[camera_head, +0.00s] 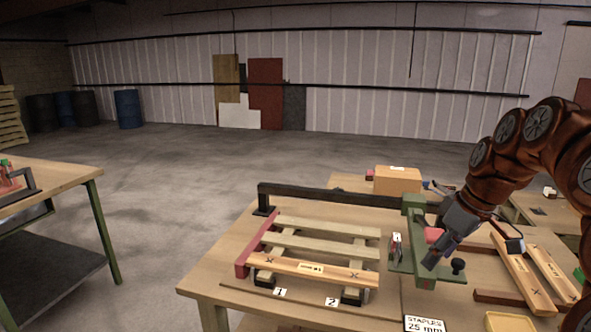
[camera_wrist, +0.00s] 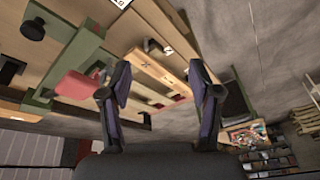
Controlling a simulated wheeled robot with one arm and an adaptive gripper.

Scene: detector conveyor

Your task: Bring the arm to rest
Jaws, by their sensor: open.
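My gripper (camera_head: 441,242) is at the right of the head view, at the end of my bent copper-coloured arm. It hangs over or in front of the green fixture (camera_head: 424,268); the gap cannot be judged. In the wrist view its two dark fingers (camera_wrist: 160,74) stand apart with nothing held between them. Beyond them are wooden boards and the green fixture (camera_wrist: 85,50) with a pink-red block (camera_wrist: 78,86). The block also shows beside my gripper in the head view (camera_head: 433,235).
A wooden slatted frame (camera_head: 325,243) lies on the workbench (camera_head: 203,287), left of my gripper. Loose marked boards (camera_head: 522,272) lie to the right. A dark rail (camera_head: 330,194) runs along the back, with a cardboard box (camera_head: 397,180) behind. Open floor lies beyond.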

